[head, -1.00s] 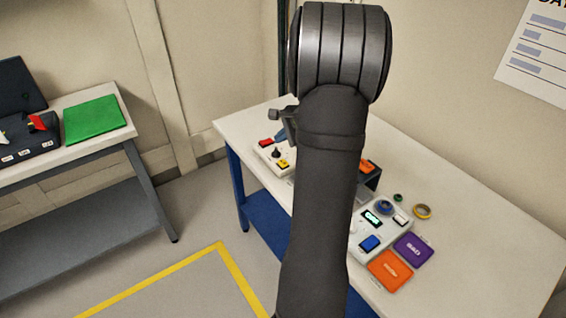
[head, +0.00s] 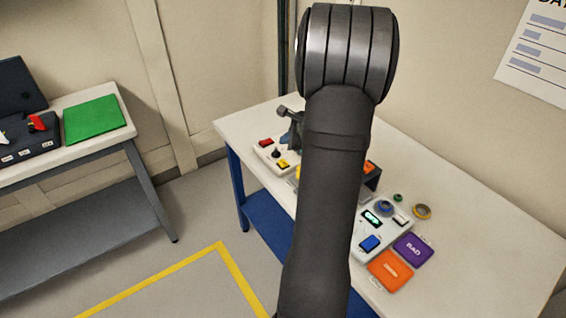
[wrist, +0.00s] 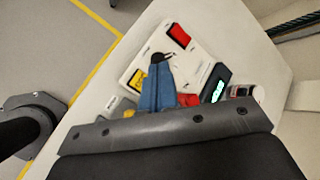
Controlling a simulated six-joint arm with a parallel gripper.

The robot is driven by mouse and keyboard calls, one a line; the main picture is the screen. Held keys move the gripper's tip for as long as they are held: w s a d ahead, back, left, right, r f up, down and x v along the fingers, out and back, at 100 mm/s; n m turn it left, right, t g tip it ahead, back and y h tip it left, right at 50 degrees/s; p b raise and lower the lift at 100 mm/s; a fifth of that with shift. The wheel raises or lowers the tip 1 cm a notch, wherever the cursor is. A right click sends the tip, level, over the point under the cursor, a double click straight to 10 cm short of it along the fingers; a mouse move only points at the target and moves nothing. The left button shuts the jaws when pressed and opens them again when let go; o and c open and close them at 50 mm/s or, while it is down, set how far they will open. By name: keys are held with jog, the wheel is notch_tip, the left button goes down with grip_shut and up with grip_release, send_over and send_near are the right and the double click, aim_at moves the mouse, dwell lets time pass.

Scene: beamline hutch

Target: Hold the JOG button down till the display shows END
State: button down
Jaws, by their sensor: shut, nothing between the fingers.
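A white control box (head: 262,153) stands at the back left of the table, with a red button (head: 265,143), a yellow button (head: 283,164) and a black knob or stick. In the wrist view the same red button (wrist: 179,35) and yellow button (wrist: 136,79) show. My gripper (wrist: 159,62) is shut and empty; its blue fingers point over this box, tips by the black knob (wrist: 162,57). I cannot tell whether they touch it. A lit green display (wrist: 214,86) is right of the fingers. Lettering on the buttons and display is too small to read, so I cannot pick out JOG.
A second white box with a lit display (head: 372,217) and a blue button (head: 369,243) is nearer on the table (head: 480,240). Purple (head: 413,250) and orange (head: 390,270) cards and a tape roll (head: 422,212) lie around it. My arm hides the table's middle.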

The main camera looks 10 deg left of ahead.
aim_at(286, 164)
jog(key=shift+f, duration=3.1)
jog(key=shift+f, duration=0.1)
jog(key=shift+f, duration=0.35)
jog(key=shift+f, duration=0.4)
dwell(1.4)
jog(key=shift+r, duration=0.15)
dwell(0.5)
jog(key=shift+r, duration=0.7)
jog(key=shift+r, duration=2.5)
jog(key=shift+f, duration=0.1)
